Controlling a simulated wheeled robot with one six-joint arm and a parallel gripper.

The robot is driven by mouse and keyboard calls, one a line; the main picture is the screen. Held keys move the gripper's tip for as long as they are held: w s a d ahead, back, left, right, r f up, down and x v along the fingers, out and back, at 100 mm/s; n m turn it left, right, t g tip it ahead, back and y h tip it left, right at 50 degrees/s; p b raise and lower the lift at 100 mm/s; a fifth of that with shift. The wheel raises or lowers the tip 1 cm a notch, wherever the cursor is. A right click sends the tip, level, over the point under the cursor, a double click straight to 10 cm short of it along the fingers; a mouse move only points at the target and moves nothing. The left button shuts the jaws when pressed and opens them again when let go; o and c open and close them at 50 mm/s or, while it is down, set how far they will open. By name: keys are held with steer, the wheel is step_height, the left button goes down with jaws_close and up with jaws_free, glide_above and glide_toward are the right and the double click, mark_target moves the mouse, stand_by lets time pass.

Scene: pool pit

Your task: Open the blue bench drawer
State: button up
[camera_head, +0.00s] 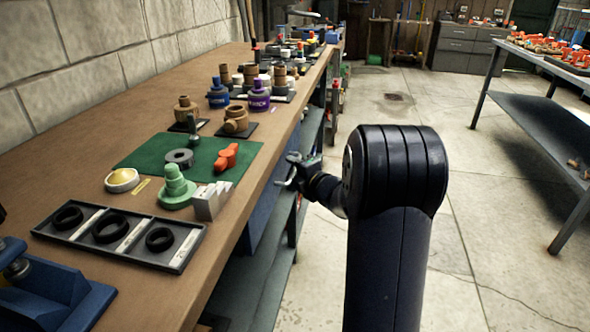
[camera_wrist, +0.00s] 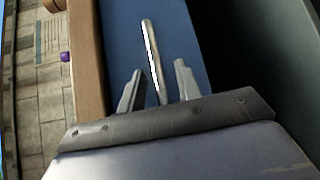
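The blue drawer (camera_head: 262,212) is under the edge of the wooden workbench (camera_head: 70,180); its front looks roughly flush with the bench side. In the wrist view its blue face (camera_wrist: 188,38) fills the upper middle, with a pale metal bar handle (camera_wrist: 150,45) on it. My gripper (camera_wrist: 158,78) is open. Its two fingers lie on either side of the handle, with a visible gap to each. I cannot tell how deep the handle sits between them. In the head view my gripper (camera_head: 290,172) is at the drawer side of the bench, partly hidden by my arm.
On the bench are a black tray with rings (camera_head: 55,233), a green mat (camera_head: 130,160) with parts, and several bottles and fittings behind. A grey shelf (camera_head: 235,290) lies below the drawer. Clear concrete floor (camera_head: 480,240) is to the right, before another table (camera_head: 520,100).

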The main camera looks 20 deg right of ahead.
jaws_close()
stand_by(0.3)
stand_by(0.3)
